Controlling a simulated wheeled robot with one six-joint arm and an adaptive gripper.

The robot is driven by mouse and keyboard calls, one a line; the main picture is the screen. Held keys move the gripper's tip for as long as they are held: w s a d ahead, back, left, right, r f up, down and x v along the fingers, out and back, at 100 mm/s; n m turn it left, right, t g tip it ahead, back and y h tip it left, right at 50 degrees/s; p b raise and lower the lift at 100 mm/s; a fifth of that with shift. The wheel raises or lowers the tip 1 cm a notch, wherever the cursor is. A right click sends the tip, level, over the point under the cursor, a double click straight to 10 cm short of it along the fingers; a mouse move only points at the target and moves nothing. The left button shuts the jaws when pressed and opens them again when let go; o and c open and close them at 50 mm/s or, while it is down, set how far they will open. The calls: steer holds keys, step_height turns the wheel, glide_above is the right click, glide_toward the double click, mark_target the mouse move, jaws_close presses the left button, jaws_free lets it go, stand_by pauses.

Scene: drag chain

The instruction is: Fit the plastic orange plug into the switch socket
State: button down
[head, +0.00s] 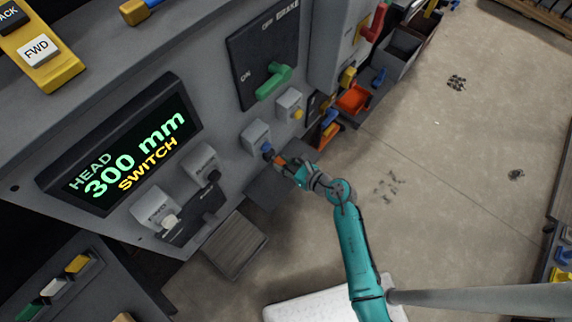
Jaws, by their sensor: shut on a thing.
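The orange plug (281,160) is a small piece at the tip of my gripper (284,163), which is shut on it. My teal arm reaches up from the lower right to the panel. Just up and left of the plug is a grey box (255,134) with a blue front part (266,148), which looks like the switch socket. The plug's far end is at or very near the blue part. Dark gripper fingers hide the contact, so I cannot tell whether the plug touches it or is inside.
A grey box with a yellow knob (290,104) and a green handle (273,82) are above. A lit display (125,148) reads "HEAD 300 mm SWITCH". Orange (354,98) and grey bins stand to the right. A dark ledge (270,187) lies below the gripper. Open floor is at right.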

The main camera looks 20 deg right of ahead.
steer(key=shift+w+a, duration=0.5)
steer(key=shift+w, duration=0.2)
steer(key=c, duration=0.8)
jaws_free()
steer(key=v, duration=1.2)
